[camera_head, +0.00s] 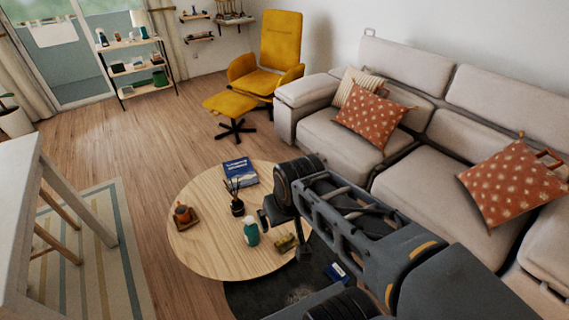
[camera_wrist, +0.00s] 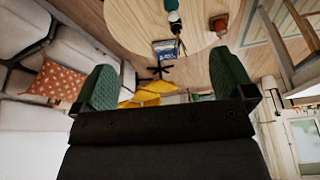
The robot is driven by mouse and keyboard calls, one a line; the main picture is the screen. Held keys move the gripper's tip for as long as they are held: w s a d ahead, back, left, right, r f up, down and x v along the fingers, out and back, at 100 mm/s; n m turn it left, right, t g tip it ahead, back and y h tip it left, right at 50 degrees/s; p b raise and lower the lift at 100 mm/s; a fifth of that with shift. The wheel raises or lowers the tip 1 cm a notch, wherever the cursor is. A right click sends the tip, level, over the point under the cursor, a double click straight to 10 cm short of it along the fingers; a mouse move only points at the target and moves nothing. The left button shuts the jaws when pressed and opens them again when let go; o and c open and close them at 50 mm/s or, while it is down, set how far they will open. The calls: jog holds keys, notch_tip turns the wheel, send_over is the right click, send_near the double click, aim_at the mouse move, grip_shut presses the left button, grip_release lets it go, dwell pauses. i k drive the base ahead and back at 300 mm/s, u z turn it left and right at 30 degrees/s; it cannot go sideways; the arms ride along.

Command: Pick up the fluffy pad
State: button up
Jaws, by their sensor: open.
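Soft pads in view are cushions on the sofa; I cannot tell which one is the fluffy pad. An orange dotted cushion (camera_head: 373,114) leans on the sofa's far seat, in front of a striped cushion (camera_head: 358,84). A second orange dotted cushion (camera_head: 513,184) leans on the nearer seat. One orange dotted cushion (camera_wrist: 56,81) shows at the left in the wrist view, outside the jaws. My gripper (camera_wrist: 166,82) is open, with green finger pads wide apart and nothing between them. In the head view my gripper (camera_head: 284,232) is over the round table's right side.
The round wooden table (camera_head: 205,245) holds a blue book (camera_head: 240,171), a reed diffuser (camera_head: 237,206), a green bottle (camera_head: 251,232) and an orange jar (camera_head: 183,214). The grey sofa (camera_head: 330,137) lies along the right. A yellow armchair (camera_head: 276,50) stands behind.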

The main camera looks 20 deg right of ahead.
aim_at(334, 271)
jog(key=k, duration=0.5)
jog(key=z, duration=0.5)
jog(key=i, duration=0.45)
jog(key=z, duration=0.35)
jog(key=k, duration=0.55)
jog(key=u, duration=0.8)
jog(key=k, duration=1.2)
jog(key=z, duration=0.45)
jog(key=k, duration=1.05)
jog(key=z, duration=0.65)
jog(key=i, duration=0.45)
jog(key=u, duration=0.05)
